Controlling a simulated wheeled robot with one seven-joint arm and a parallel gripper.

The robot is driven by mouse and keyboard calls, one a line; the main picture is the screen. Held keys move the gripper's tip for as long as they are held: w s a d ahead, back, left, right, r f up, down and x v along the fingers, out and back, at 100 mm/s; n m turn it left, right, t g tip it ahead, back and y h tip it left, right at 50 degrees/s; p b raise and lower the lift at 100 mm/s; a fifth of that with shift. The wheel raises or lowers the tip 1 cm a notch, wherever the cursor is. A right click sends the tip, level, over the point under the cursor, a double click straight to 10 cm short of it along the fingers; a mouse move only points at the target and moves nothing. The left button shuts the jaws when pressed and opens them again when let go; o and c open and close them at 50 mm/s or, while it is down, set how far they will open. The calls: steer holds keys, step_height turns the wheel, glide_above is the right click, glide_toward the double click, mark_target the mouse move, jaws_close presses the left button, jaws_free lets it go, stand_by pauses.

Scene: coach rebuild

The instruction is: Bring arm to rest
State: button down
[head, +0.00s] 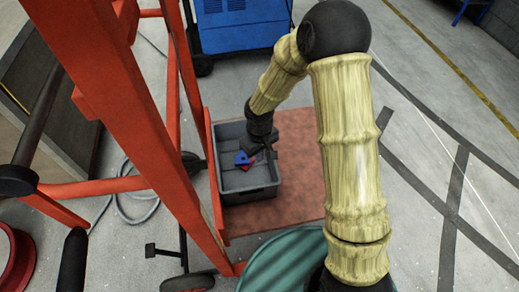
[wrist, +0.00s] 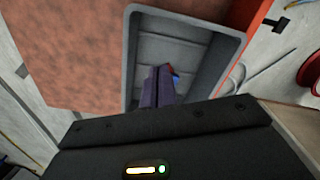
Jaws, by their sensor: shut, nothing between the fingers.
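My arm reaches out from the bottom right of the head view and bends down at a black elbow joint. My gripper (head: 262,146) hangs over the grey bin (head: 250,194) and points down into it. In the wrist view my gripper's dark fingers (wrist: 160,76) are together, with nothing seen between them, over the open bin (wrist: 228,66). A small blue and red object (head: 243,159) lies in the bin beside the fingers. In the wrist view it is mostly hidden behind the fingers. I cannot tell the gripper's exact height above the bin floor.
The bin stands on a reddish mat (head: 290,205). A tall orange-red frame (head: 120,110) rises close on the left. A blue machine (head: 240,25) stands behind. A green round top (head: 285,265) is near at the bottom. Grey floor (head: 430,120) on the right is clear.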

steer(key=shift+r, duration=0.1)
steer(key=s+d+r+m+t, duration=0.1)
steer(key=s+d+r+m, duration=0.35)
steer(key=d+r, duration=0.4)
steer(key=s+d+r+m+t, duration=0.2)
steer(key=s+d+r+m, duration=0.2)
steer(key=s+d+r, duration=0.4)
step_height(320, 180, up, 12)
steer(key=w+p, duration=0.2)
steer(key=p, duration=1.1)
steer(key=shift+d+n, duration=0.35)
steer(key=shift+d, duration=0.05)
